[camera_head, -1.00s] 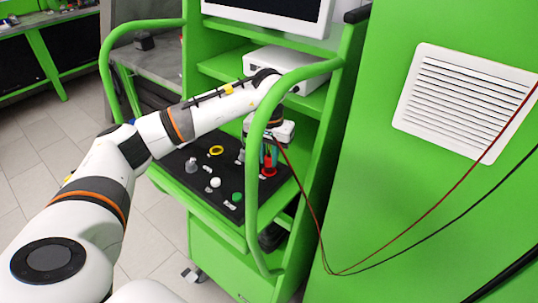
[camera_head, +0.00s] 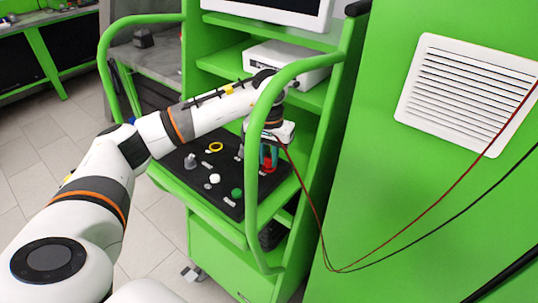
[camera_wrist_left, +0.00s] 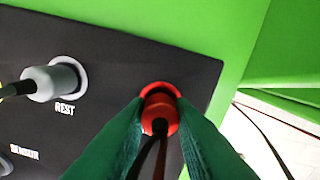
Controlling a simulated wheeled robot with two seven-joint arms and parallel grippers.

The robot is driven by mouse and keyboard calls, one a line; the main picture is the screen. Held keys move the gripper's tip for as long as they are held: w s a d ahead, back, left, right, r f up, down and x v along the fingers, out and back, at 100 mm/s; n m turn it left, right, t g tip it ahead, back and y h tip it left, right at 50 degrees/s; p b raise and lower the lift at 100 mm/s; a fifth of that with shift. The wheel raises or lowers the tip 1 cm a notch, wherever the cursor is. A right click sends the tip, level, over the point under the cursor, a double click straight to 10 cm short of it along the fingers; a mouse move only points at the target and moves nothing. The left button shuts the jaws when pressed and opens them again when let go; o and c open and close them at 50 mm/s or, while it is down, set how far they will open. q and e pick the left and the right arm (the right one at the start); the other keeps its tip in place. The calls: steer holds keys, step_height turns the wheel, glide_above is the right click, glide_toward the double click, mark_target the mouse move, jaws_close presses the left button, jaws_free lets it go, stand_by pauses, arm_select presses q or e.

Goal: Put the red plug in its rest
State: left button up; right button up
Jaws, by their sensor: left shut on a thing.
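The red plug (camera_wrist_left: 160,113) is between the teal fingers of my left gripper (camera_wrist_left: 160,120), which is shut on it. In the left wrist view the plug lies in front of a red ring (camera_wrist_left: 158,88) on the black panel (camera_wrist_left: 105,95). The plug overlaps the ring, and I cannot tell how deep it sits. A red and a black cable run from the plug's end towards the camera. In the head view my left gripper (camera_head: 268,154) points down at the back right of the panel. My right gripper is not in view.
A grey plug (camera_wrist_left: 45,82) with a black cable sits in a grey ring labelled REST, left of my fingers. The panel also bears a yellow ring (camera_head: 215,147), a white knob (camera_head: 214,179) and a green knob (camera_head: 237,193). A green rail (camera_head: 254,190) stands before the gripper.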

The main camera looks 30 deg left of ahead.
arm_select(q)
steer(key=shift+f, duration=0.35)
steer(key=o, duration=1.3)
steer(key=shift+r, duration=0.1)
steer(key=shift+r+p, duration=2.15)
steer(key=shift+r, duration=1.85)
steer(key=shift+f, duration=0.15)
